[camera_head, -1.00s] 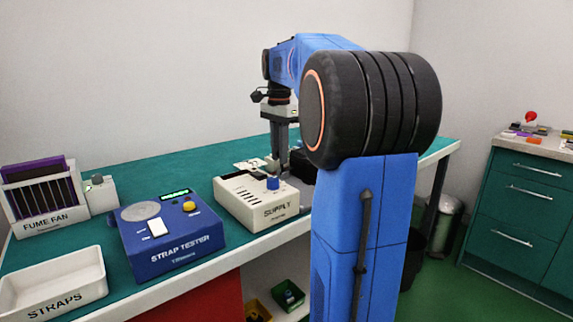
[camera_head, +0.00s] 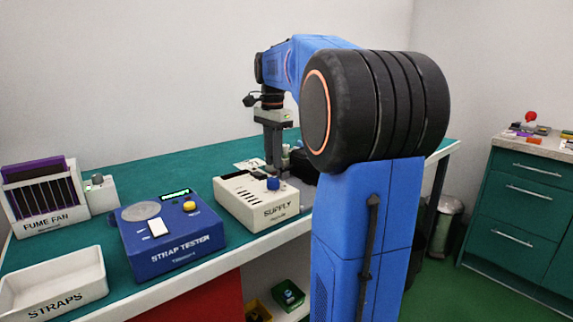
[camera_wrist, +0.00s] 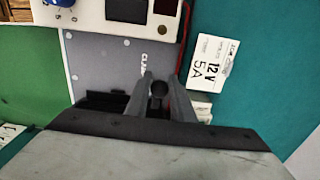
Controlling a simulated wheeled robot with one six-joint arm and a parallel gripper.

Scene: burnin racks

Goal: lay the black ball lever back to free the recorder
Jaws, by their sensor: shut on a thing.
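My gripper (camera_wrist: 158,92) points down over a grey plate (camera_wrist: 98,62) with partly hidden lettering in the wrist view. Its two fingers are shut on a small dark round piece, which looks like the black ball lever (camera_wrist: 158,90). In the head view my gripper (camera_head: 274,168) is just behind the white SUPPLY box (camera_head: 229,205), and the ball cannot be made out there. A black block (camera_head: 303,167) beside it is partly hidden by my arm. I cannot tell whether it is the recorder.
A card marked 12 V 5A (camera_wrist: 213,63) lies on the green bench right of the plate. The blue STRAP TESTER (camera_head: 175,240), FUME FAN rack (camera_head: 42,222) and white STRAPS tray (camera_head: 60,300) stand left. The bench behind the tester is clear.

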